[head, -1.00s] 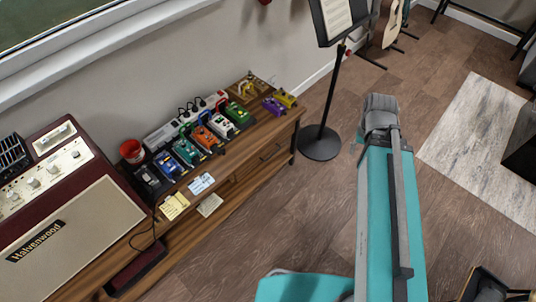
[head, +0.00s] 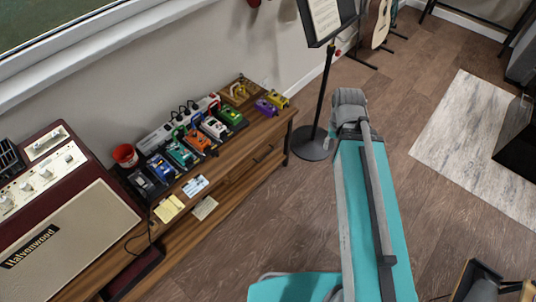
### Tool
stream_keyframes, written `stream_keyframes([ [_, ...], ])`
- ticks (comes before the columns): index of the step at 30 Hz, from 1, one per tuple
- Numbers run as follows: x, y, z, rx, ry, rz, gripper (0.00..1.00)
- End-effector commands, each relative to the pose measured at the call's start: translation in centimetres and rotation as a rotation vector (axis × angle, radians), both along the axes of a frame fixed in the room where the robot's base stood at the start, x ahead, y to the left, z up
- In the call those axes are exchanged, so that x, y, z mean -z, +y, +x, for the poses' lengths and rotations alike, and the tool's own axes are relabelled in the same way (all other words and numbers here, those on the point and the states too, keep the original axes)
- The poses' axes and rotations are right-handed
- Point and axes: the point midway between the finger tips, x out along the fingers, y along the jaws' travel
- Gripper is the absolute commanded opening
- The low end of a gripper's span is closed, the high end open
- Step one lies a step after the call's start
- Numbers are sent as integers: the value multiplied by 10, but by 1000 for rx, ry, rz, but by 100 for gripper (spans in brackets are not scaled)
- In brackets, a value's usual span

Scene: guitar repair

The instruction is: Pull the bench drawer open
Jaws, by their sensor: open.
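The wooden bench (head: 200,240) runs along the wall in the head view, from the lower left up to the middle. Its drawer (head: 247,169) is in the front face near the far right end, with a dark bar handle (head: 263,153). The drawer front looks flush with the bench, so it appears shut. My teal arm reaches up the picture to the right of the bench, with a clear gap of floor between them. My gripper does not show; nothing of mine is seen touching the handle.
Several effect pedals (head: 200,142) and a red cup (head: 125,156) stand on the bench top beside a maroon amplifier (head: 75,235). A music stand (head: 322,100) with a round base stands beyond the bench's far end. Wooden floor (head: 235,245) is clear before the drawer.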

Motion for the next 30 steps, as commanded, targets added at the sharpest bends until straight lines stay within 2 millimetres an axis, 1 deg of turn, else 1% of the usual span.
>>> stream_keyframes([
  [5, 20, 8, 16, 28, -7, 6, 48],
  [6, 26, 15, 21, 34, -10, 9, 48],
  [8, 36, 21, 29, 51, -13, 13, 48],
  [20, 114, 64, 97, 216, -41, 51, 48],
  [30, 179, 109, 152, 364, -56, 91, 48],
])
